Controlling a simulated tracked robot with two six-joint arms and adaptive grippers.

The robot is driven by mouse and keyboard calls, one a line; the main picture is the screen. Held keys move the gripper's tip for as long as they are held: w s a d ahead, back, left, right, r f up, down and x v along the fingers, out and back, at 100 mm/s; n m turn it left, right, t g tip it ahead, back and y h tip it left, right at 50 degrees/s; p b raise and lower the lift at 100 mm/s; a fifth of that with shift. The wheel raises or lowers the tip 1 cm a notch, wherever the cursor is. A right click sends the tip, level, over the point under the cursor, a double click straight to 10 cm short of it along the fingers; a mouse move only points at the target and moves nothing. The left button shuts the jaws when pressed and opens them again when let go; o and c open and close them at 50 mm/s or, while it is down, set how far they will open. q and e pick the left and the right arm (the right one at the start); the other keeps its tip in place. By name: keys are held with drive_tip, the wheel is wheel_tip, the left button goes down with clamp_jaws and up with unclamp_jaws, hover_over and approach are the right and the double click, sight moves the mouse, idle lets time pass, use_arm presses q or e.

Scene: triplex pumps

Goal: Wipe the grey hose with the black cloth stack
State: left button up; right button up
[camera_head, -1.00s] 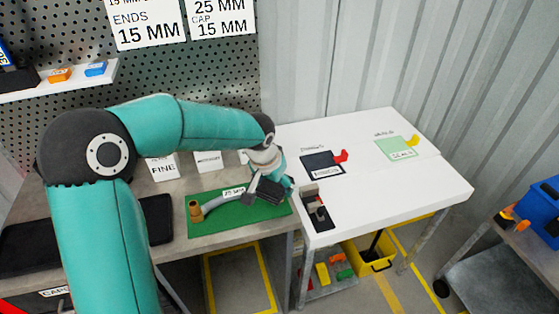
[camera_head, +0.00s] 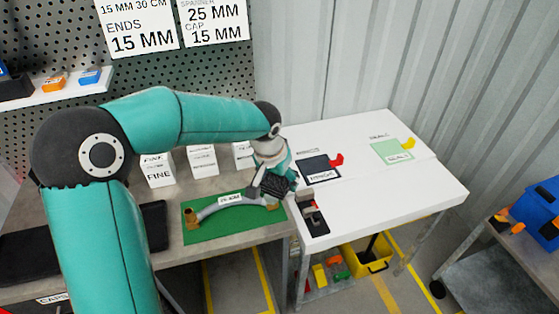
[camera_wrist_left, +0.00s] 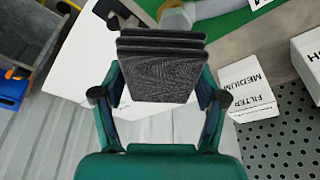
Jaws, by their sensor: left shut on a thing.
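The grey hose (camera_head: 213,208) lies in an arc on the green mat (camera_head: 222,229), with brass-coloured ends and a white tag on its middle. My left gripper (camera_head: 274,184) is shut on the black cloth stack (camera_head: 280,187), over the mat's right edge by the hose's right end. In the left wrist view the layered stack (camera_wrist_left: 160,68) sits between the fingers and hides part of what lies beyond. A grey piece of the hose (camera_wrist_left: 178,18) shows just past it. Whether the cloth touches the hose I cannot tell. My right gripper is not in view.
White label boxes (camera_head: 203,160) stand behind the mat. A white table (camera_head: 390,190) on the right holds a black pad (camera_head: 319,170), a green pad (camera_head: 392,151) and a dark tray (camera_head: 313,215). A yellow bin (camera_head: 369,258) stands below.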

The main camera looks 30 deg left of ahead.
use_arm(q)
drive_tip(key=shift+w+r+p, duration=0.1)
drive_tip(key=shift+r+p, duration=0.4)
drive_tip(key=shift+r, duration=0.45)
drive_tip(key=shift+r+p, duration=0.7)
drive_tip(key=shift+r, duration=0.4)
